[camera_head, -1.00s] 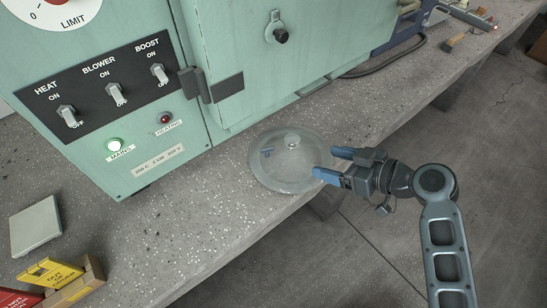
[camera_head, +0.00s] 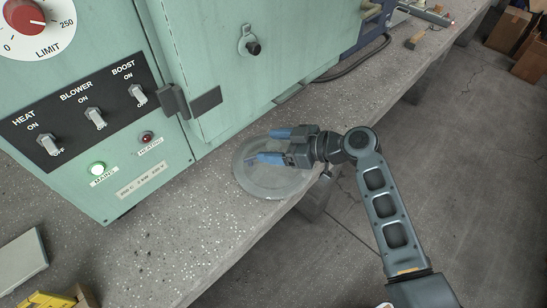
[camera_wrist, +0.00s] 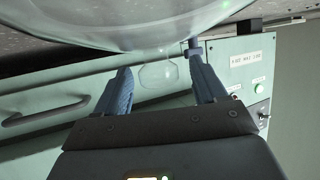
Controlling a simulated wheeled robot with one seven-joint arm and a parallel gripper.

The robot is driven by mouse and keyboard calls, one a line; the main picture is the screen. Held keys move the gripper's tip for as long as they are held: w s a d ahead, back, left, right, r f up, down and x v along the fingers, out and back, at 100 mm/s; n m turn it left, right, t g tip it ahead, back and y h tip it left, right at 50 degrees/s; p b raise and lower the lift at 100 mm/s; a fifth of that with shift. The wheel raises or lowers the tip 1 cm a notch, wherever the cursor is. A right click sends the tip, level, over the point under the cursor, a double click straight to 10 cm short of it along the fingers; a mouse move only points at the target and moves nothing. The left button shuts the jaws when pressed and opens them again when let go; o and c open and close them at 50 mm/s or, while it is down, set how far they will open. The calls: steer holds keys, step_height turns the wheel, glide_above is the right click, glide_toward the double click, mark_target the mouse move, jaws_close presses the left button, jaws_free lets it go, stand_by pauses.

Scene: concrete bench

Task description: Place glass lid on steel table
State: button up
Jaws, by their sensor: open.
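The clear glass lid (camera_head: 258,186) lies on the speckled bench near its front edge, beside the green oven. In the wrist view the lid (camera_wrist: 110,22) fills the top, with its glass knob (camera_wrist: 158,74) hanging into the gap between the fingers. My gripper (camera_head: 264,146) is open over the lid in the head view, its blue fingers pointing left and hiding the knob there. In the wrist view the gripper's fingers (camera_wrist: 160,80) stand apart on either side of the knob; contact cannot be told. I cannot make out a steel table.
The green oven (camera_head: 215,95) with switches and a door latch (camera_head: 206,101) stands close behind the lid. A cable and brush lie farther back.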

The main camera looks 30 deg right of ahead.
steer(key=shift+w+a, duration=0.1)
jaws_close()
stand_by(0.7)
